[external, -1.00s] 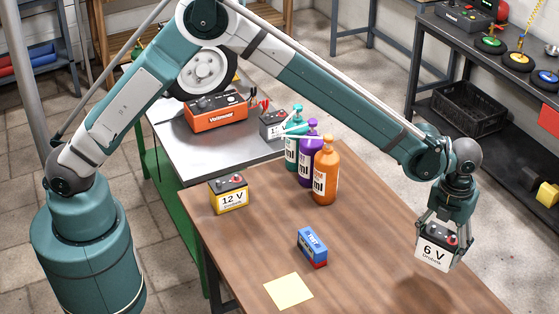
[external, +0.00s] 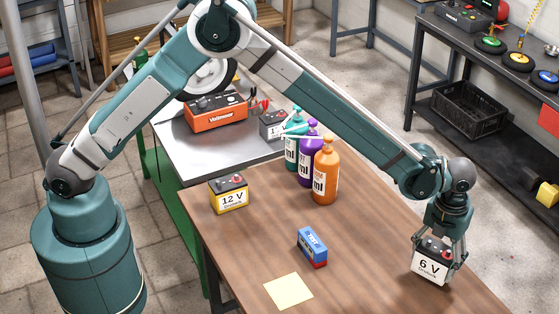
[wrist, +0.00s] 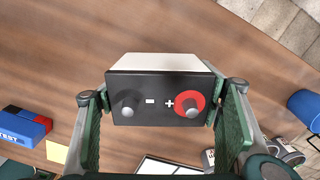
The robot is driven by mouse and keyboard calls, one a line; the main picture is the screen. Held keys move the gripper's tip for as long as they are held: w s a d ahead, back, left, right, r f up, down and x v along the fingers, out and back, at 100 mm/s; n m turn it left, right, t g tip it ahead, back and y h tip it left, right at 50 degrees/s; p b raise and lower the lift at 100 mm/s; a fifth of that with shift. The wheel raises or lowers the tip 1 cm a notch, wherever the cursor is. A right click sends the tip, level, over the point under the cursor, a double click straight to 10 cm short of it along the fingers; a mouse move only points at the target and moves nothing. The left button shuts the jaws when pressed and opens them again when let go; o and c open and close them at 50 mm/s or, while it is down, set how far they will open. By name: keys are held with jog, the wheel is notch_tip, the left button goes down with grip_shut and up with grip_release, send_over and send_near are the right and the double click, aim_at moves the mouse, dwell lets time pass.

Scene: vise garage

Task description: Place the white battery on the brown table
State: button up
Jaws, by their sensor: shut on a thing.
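The white battery (external: 430,265), labelled 6 V with a dark top, is held upright in my gripper (external: 438,251) at the right end of the brown table (external: 365,235). In the wrist view, my gripper (wrist: 162,96) has one finger on each side of the battery (wrist: 155,62). Its black top shows a grey terminal and a red-ringed one. The battery is low over the table. I cannot tell whether its base touches the wood.
A blue and red box (external: 312,247) and a yellow note (external: 289,291) lie left of the battery. A yellow 12 V battery (external: 229,194) and several bottles (external: 324,172) stand farther back. The wood around the held battery is clear.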

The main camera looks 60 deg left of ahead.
aim_at(438, 250)
jog(key=shift+f, duration=1.35)
jog(key=shift+f, duration=0.1)
jog(key=o, duration=1.5)
notch_tip(438, 250, up, 12)
jog(key=shift+r+p, duration=0.1)
jog(key=shift+p, duration=0.25)
jog(key=shift+a, duration=0.1)
